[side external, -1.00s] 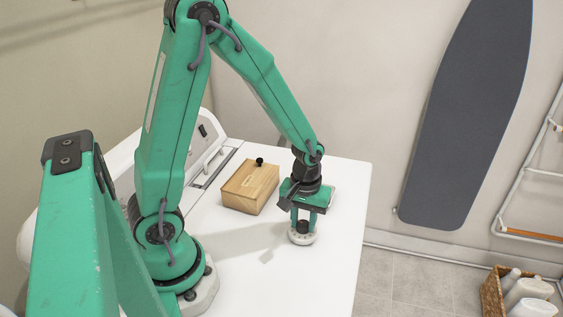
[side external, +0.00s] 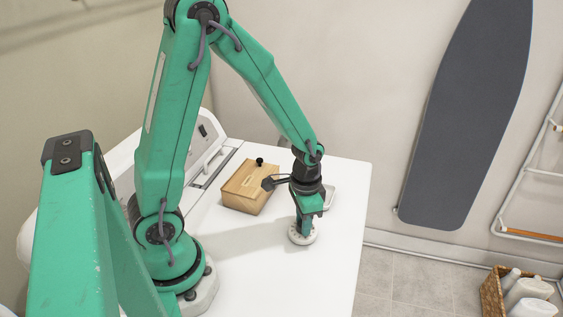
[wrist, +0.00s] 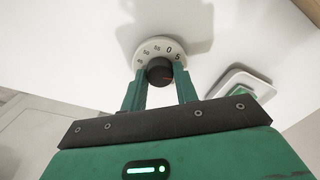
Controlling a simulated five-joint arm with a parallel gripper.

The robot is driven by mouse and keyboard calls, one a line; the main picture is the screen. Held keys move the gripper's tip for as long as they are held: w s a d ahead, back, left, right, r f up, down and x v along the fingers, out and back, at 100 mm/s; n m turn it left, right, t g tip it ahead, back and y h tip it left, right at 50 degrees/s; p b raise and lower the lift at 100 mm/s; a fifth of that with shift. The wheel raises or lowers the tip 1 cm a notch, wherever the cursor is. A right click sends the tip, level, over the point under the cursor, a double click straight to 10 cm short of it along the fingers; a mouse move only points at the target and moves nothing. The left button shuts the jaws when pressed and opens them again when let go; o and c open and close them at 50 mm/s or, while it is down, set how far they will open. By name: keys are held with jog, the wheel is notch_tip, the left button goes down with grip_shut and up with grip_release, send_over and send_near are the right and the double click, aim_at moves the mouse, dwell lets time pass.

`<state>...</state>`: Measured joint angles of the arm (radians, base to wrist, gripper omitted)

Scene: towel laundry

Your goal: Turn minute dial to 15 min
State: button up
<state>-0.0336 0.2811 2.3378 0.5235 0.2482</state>
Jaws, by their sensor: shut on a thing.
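The minute dial is a round white disc (side external: 302,236) on the white top, under my gripper in the side view. In the side view my gripper (side external: 304,228) hides the knob.
A wooden box (side external: 247,190) with a black knob stands left of my gripper on the white top (side external: 270,285). The front of the top is clear.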

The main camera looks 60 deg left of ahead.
jog(key=shift+m, duration=1.3)
jog(key=o, duration=1)
jog(key=shift+r, duration=0.1)
jog(key=shift+w+r, duration=0.1)
jog(key=shift+r, duration=3.75)
jog(key=shift+r, duration=0.15)
